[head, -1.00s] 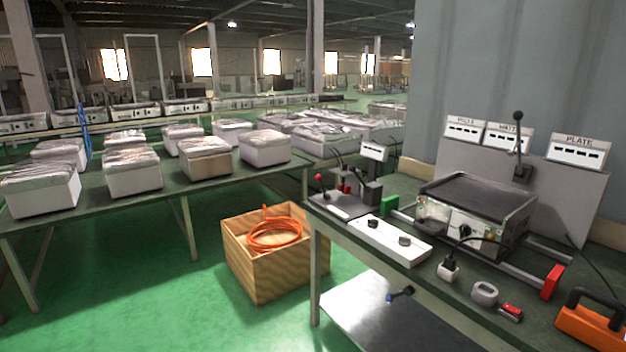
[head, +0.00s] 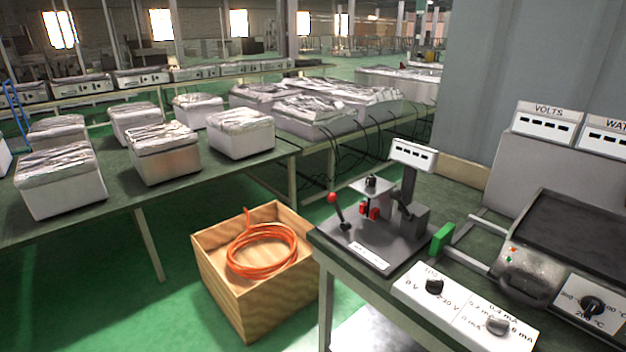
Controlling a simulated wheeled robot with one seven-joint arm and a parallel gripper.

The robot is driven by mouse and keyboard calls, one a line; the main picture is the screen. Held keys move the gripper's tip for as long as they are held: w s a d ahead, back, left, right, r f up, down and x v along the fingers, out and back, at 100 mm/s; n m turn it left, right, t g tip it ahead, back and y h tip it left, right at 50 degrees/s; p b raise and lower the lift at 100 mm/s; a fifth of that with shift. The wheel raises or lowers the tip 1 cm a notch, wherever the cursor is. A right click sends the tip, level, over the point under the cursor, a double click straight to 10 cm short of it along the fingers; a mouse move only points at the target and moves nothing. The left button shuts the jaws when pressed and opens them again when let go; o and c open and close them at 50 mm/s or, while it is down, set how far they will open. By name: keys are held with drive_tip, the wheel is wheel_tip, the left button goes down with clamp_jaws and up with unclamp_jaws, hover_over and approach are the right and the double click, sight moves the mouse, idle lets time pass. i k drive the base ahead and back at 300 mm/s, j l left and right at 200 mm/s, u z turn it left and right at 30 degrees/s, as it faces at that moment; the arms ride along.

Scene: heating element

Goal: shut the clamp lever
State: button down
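The clamp lever (head: 337,210) is a thin dark rod with a red ball on top. It rises with a tilt from the left part of a dark clamp fixture base (head: 385,245) at the left end of the workbench. Beside it the fixture has red blocks and a raised plate with a black knob. A post carries a small white display. In the earlier head view a black-knobbed lever also stands on the panel behind the heating plate; it is out of view now. My gripper is not in view.
A white control box (head: 465,310) with knobs and the dark-topped heating plate unit (head: 570,240) stand right of the fixture. A green block (head: 441,238) sits between. A wooden crate (head: 255,270) with coiled orange cable stands on the floor left of the bench.

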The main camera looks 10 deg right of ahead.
sight(336, 207)
drive_tip(key=i+j, duration=0.15)
drive_tip(key=i, duration=0.3)
drive_tip(key=i+j, duration=0.2)
drive_tip(key=i, duration=0.25)
drive_tip(key=i+j+z, duration=0.1)
drive_tip(key=i, duration=0.3)
